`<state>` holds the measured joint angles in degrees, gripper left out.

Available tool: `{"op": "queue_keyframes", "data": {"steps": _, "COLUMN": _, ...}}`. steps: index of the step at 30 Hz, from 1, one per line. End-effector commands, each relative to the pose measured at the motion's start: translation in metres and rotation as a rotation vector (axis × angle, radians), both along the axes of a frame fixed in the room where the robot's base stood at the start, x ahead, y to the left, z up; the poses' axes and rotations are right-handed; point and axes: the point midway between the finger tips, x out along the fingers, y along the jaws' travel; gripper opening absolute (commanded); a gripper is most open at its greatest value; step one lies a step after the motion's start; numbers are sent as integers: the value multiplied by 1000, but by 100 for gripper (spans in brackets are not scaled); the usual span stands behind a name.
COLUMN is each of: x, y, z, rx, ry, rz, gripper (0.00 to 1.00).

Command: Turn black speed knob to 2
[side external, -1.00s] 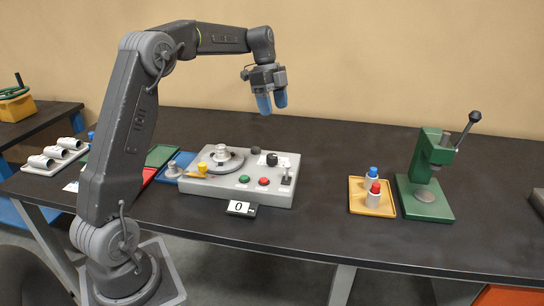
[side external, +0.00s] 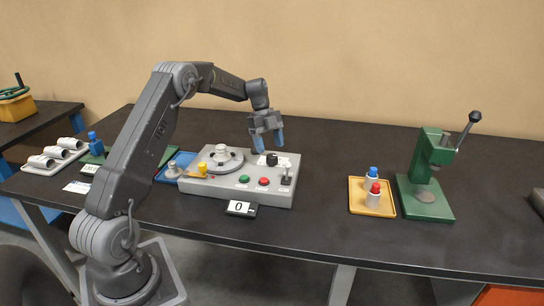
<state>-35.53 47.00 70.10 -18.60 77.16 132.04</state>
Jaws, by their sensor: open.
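The black speed knob (side external: 272,159) sits on the back right part of the grey control box (side external: 225,190), on a white label. My gripper (side external: 268,144) has blue fingertips and points down just above and behind the knob. The fingers are apart with nothing between them. The gap between fingertips and knob is small, and I cannot tell whether they touch. The knob's pointer is too small to read. A small display (side external: 241,208) in front of the box reads 0.
The box also carries a round turntable (side external: 221,158), a green button (side external: 244,180), a red button (side external: 264,181) and a lever (side external: 287,175) right of the knob. A yellow tray (side external: 357,199) with two bottles and a green press (side external: 431,180) stand farther right. The table between is clear.

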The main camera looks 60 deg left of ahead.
Motion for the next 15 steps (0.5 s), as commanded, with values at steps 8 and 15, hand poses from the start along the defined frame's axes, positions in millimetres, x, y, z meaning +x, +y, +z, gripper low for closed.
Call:
{"op": "queue_keyframes", "data": {"steps": 8, "x": 0, "y": -14, "z": -33, "rx": 0, "ry": 0, "rz": 1, "gripper": 63}}
{"op": "queue_keyframes", "data": {"steps": 15, "x": 0, "y": -16, "z": -39, "rx": 0, "ry": 0, "rz": 1, "gripper": 63}}
